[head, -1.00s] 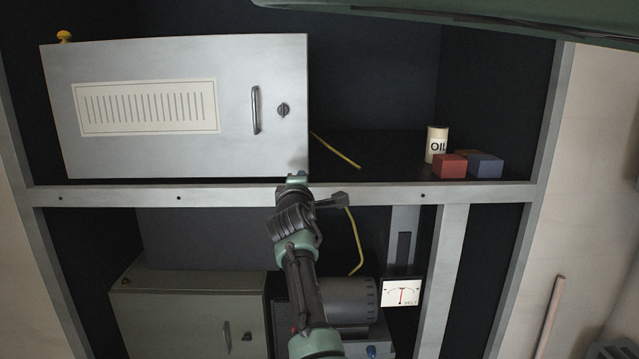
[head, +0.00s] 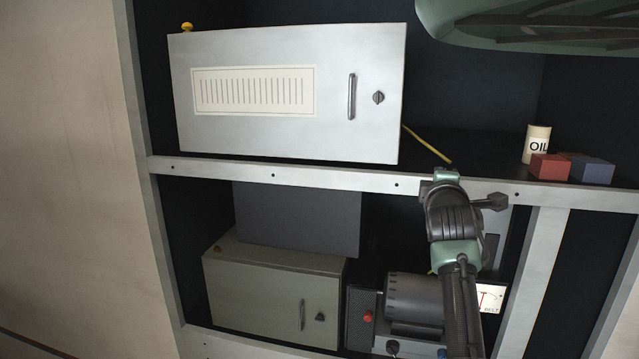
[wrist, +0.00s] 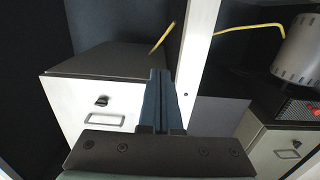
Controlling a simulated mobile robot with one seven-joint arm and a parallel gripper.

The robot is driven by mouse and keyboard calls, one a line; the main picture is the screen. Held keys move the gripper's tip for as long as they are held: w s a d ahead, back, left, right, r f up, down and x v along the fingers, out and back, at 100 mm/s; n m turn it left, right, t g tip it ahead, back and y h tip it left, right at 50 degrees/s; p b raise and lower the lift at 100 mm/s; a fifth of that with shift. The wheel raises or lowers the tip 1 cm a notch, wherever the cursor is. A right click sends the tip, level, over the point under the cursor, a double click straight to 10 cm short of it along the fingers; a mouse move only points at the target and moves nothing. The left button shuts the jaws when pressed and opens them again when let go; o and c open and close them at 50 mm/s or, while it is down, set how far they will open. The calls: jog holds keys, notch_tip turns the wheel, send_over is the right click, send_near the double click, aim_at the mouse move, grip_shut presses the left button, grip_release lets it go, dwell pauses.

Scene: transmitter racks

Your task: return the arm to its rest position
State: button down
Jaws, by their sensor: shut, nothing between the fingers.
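My gripper (head: 446,174) is in front of the rack's middle rail in the head view, just right of the big white cabinet's lower right corner. In the wrist view my gripper's fingers (wrist: 158,80) are pressed together, with nothing between them. My arm reaches up from the lower right of the head view. It hides part of the rail and of the machinery behind it.
The white cabinet (head: 290,135) and an oil can (head: 537,143) beside red (head: 549,167) and blue (head: 592,170) blocks stand on the upper shelf.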

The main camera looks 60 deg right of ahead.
jog(key=w+a+r+t+b, duration=0.1)
jog(key=w+a+r+t, duration=0.25)
jog(key=w+a, duration=0.6)
jog(key=w+a+r+t+b, duration=0.15)
jog(key=w+a+t, duration=0.25)
jog(key=w+a, duration=0.5)
jog(key=w+a+r+t+y, duration=0.1)
jog(key=w+a+r+t, duration=0.15)
jog(key=a, duration=0.25)
jog(key=w+a+r+m+t+y, duration=0.1)
jog(key=w+a, duration=0.2)
jog(key=a, duration=0.3)
jog(key=w+a+r+t+y, duration=0.1)
jog(key=w+a+t, duration=0.1)
jog(key=a, duration=0.3)
jog(key=a+r+m+t+y+b, duration=0.1)
jog(key=a+r+t+y, duration=0.15)
jog(key=a, duration=0.65)
jog(key=a+r+t+y+b, duration=0.1)
jog(key=a+t+y, duration=0.2)
jog(key=a, duration=0.7)
jog(key=s+a+r+t+y, duration=0.1)
jog(key=s+a+y, duration=0.3)
jog(key=a, duration=0.4)
jog(key=s+a+r+t+y+b, duration=0.1)
jog(key=s+a+t+y, duration=0.3)
jog(key=a, duration=0.5)
jog(key=shift+s+r+m+y, duration=0.3)
jog(key=shift+s+r+y, duration=0.2)
jog(key=shift+s, duration=0.7)
